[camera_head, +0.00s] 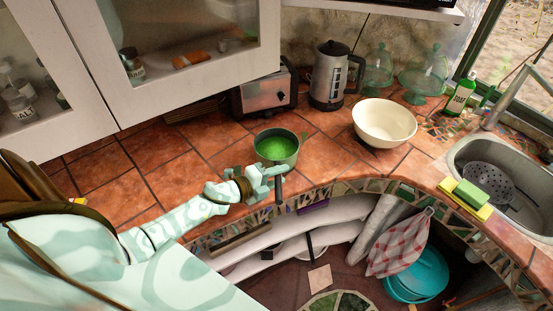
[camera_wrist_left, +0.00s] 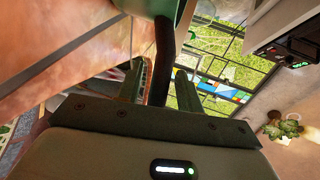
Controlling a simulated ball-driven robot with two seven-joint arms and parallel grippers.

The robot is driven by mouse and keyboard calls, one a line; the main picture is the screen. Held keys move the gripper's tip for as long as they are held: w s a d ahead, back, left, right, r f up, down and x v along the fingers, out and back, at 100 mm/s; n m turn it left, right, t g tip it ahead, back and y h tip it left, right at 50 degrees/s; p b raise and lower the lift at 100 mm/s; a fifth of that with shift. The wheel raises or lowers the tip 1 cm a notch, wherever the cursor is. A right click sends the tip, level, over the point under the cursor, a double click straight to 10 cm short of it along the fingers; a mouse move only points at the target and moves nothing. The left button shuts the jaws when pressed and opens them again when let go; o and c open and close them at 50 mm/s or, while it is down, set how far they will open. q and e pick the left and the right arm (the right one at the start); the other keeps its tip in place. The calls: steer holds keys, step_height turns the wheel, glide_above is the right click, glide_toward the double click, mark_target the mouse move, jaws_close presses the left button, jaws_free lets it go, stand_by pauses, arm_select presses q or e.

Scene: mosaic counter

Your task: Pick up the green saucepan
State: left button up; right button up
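The green saucepan (camera_head: 277,147) stands near the front edge of the tiled counter, bright green inside, with its dark handle (camera_head: 278,190) pointing toward me over the edge. My left gripper (camera_head: 268,180) is at the handle, just in front of the pan. In the left wrist view the handle (camera_wrist_left: 163,55) runs down between my two fingers (camera_wrist_left: 161,85), and part of the green pan (camera_wrist_left: 150,6) shows at the top. The fingers are close on both sides of the handle; I cannot tell whether they press on it. My right gripper is not in view.
Behind the pan stand a toaster (camera_head: 264,92) and a kettle (camera_head: 328,78). A cream bowl (camera_head: 384,121) is to the right, with a sink (camera_head: 515,165) beyond. A cabinet (camera_head: 190,45) overhangs at upper left. The counter (camera_head: 120,180) left of the pan is clear.

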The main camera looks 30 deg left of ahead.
arm_select(q)
jaws_close()
stand_by(1.1)
steer(key=shift+w+r, duration=0.1)
